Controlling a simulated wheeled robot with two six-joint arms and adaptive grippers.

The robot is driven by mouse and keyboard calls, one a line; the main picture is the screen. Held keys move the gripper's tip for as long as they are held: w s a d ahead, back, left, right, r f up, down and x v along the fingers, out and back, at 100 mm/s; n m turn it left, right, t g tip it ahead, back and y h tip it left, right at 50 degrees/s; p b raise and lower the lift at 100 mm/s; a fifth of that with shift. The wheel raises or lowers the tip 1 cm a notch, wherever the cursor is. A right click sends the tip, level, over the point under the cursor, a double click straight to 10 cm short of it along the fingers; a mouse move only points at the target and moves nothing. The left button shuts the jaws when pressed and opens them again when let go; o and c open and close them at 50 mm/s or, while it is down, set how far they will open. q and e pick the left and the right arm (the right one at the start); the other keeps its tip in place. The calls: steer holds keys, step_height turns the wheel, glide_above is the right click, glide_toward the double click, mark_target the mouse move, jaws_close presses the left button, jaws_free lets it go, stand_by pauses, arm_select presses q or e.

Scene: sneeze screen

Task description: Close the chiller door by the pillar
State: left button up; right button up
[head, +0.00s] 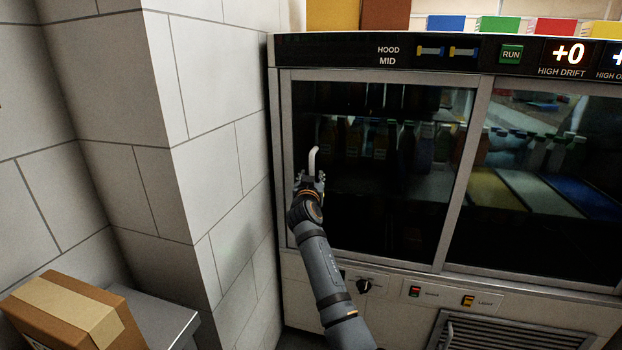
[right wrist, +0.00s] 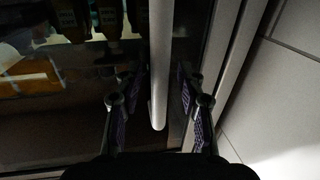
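The chiller door by the pillar (head: 400,190) is a dark glass panel in a grey metal frame, at the left of the cabinet. I cannot tell whether a small gap stays at its edge. Its pale upright bar handle (head: 313,160) is near the door's left side. My right gripper (head: 308,180) is at the handle's lower part. In the right wrist view, the handle (right wrist: 160,60) runs between the two spread fingers of my right gripper (right wrist: 160,88), with space visible on both sides. My left gripper is out of view.
The tiled pillar (head: 210,130) stands close to the cabinet's left side. A second glass panel (head: 545,180) is at the right, with a control strip (head: 425,52) above. A cardboard box (head: 75,312) rests on a grey surface at lower left. Bottles show behind the glass.

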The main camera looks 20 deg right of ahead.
steer(key=shift+d, duration=0.15)
steer(key=v, duration=0.7)
steer(key=shift+s, duration=0.25)
